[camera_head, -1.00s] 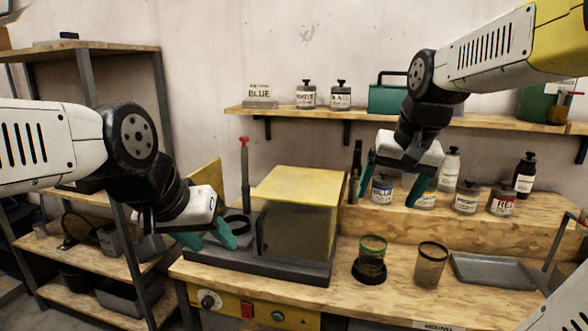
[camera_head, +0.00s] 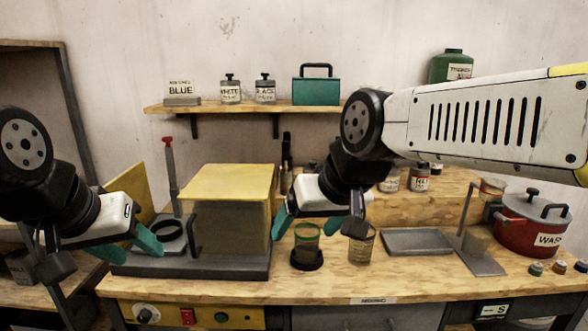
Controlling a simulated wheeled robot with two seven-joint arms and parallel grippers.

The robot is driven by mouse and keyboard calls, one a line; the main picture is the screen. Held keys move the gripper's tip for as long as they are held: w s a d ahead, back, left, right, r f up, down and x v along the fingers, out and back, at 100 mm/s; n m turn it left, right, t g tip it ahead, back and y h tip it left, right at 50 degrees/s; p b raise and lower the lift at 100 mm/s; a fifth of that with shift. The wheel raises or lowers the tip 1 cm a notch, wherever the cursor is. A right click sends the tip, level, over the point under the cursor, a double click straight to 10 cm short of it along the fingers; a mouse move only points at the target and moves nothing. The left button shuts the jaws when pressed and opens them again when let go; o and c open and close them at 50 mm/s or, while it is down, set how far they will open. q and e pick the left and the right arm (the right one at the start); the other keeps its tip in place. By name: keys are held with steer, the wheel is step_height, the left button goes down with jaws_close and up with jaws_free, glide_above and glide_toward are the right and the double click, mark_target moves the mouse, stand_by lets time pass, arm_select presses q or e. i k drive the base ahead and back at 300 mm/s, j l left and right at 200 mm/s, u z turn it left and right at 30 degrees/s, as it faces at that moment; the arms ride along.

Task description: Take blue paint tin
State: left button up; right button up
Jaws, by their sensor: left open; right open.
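The blue paint tin cannot be made out now; my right gripper and forearm cover the riser where a tin with a blue label stood in the earlier view. A sign reading BLUE (camera_head: 181,90) stands on the wall shelf's left end, with no tin on it. My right gripper (camera_head: 320,222) is open and empty, in front of the riser and above the bench. My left gripper (camera_head: 130,246) is open and empty, by the left side of the yellow-topped machine (camera_head: 228,182).
The wall shelf (camera_head: 215,107) also holds a white tin (camera_head: 230,92), a black tin (camera_head: 265,92) and a teal box (camera_head: 317,91). A red-labelled tin (camera_head: 420,180) stands on the riser. Mesh cups, a grey tray (camera_head: 417,242) and a red waste pot (camera_head: 528,225) occupy the bench.

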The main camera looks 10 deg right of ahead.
mark_target(312, 165)
steer(key=z, duration=0.7)
steer(key=i+j+z, duration=0.1)
steer(key=j+z, duration=0.35)
steer(key=i+j+z, duration=0.1)
steer(key=j+z, duration=0.15)
steer(key=z, duration=0.25)
steer(key=j+z, duration=0.45)
steer(key=k+l, duration=0.05)
steer(key=l, duration=0.05)
